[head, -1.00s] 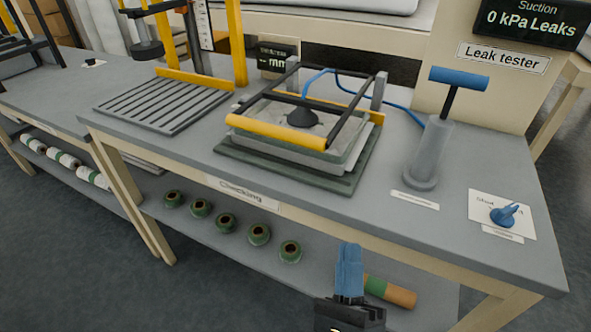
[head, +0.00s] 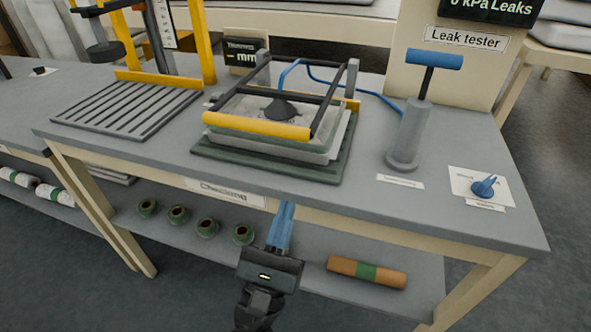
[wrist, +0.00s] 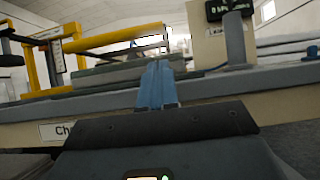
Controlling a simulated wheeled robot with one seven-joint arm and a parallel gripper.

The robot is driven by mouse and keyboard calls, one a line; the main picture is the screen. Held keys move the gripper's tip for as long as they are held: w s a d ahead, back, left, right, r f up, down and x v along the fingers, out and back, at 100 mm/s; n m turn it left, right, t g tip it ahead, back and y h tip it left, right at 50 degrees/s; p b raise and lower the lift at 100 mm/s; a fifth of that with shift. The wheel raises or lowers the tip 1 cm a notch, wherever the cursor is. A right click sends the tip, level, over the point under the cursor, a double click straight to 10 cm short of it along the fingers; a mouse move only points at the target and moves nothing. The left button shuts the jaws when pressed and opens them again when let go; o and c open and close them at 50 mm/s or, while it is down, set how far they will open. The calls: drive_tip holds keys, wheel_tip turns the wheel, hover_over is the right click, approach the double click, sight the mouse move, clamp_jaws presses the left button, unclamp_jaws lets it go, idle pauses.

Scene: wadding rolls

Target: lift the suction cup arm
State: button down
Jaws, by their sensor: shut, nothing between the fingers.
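The suction cup arm is a dark frame with a yellow front bar (head: 257,126) and a black suction cup (head: 281,109) at its middle. It lies lowered over a pale tray on a dark green base (head: 265,166) on the bench. The cup appears to rest on the pad in the tray. My gripper (head: 284,212) has blue fingers, is shut and empty, and is in front of the bench edge, below and in front of the yellow bar. In the wrist view the shut fingers (wrist: 157,85) point toward the bench, with the yellow bar (wrist: 115,37) beyond them to the upper left.
A pump with a blue handle (head: 434,59) stands right of the tray, and a blue valve (head: 484,186) lies farther right. A slatted plate (head: 125,105) with a yellow frame is to the left. The bench front edge is close to my gripper. Rolls (head: 366,271) lie on the lower shelf.

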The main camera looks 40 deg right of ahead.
drive_tip(key=p+x, duration=0.3)
drive_tip(key=x, duration=0.7)
